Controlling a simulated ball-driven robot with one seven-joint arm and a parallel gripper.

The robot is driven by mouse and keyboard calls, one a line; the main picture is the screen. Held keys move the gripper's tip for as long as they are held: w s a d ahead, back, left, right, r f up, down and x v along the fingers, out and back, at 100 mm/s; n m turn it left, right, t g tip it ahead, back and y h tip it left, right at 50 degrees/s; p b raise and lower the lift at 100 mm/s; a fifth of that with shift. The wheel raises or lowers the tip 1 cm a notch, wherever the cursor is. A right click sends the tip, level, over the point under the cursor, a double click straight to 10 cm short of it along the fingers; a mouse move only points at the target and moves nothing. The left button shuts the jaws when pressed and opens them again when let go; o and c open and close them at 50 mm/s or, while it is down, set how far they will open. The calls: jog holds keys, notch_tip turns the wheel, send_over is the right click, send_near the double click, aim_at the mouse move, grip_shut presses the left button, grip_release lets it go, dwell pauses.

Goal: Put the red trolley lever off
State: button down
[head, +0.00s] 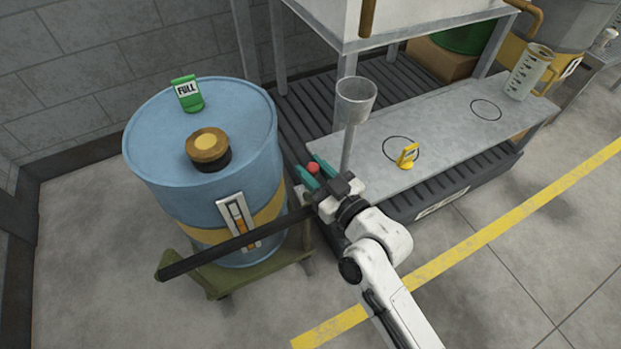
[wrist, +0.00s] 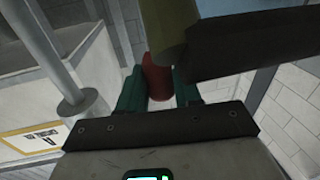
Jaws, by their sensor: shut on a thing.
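The red trolley lever (head: 314,168) shows as a small red knob between my gripper's teal fingers in the head view. In the wrist view the red lever (wrist: 157,76) stands between both fingers, below an olive-green trolley part (wrist: 167,25). My gripper (head: 312,173) is shut on the red lever, just right of the blue drum. The green trolley (head: 213,284) carries the blue drum (head: 175,180). Most of the lever and its mounting are hidden by my gripper and the drum.
A dark trolley handle bar (head: 215,253) crosses in front of the drum, close to my gripper. A grey funnel (head: 356,100) on a post stands just behind. A metal bench (head: 450,120) with a yellow clip (head: 407,157) lies right. The floor at front left is clear.

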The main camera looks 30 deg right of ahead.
jog(key=f+t+b, duration=0.1)
jog(key=b, duration=0.2)
jog(key=shift+s, duration=0.4)
jog(key=shift+s+r+b, duration=0.15)
jog(key=shift+b, duration=0.3)
jog(key=shift+r, duration=0.1)
jog(key=c, duration=0.8)
grip_release()
jog(key=shift+c, duration=0.2)
jog(key=shift+s, duration=0.1)
jog(key=s+d+f, duration=0.1)
jog(key=s+d, duration=0.1)
jog(key=s, duration=0.8)
jog(key=shift+s+f, duration=0.2)
jog(key=shift+f, duration=0.1)
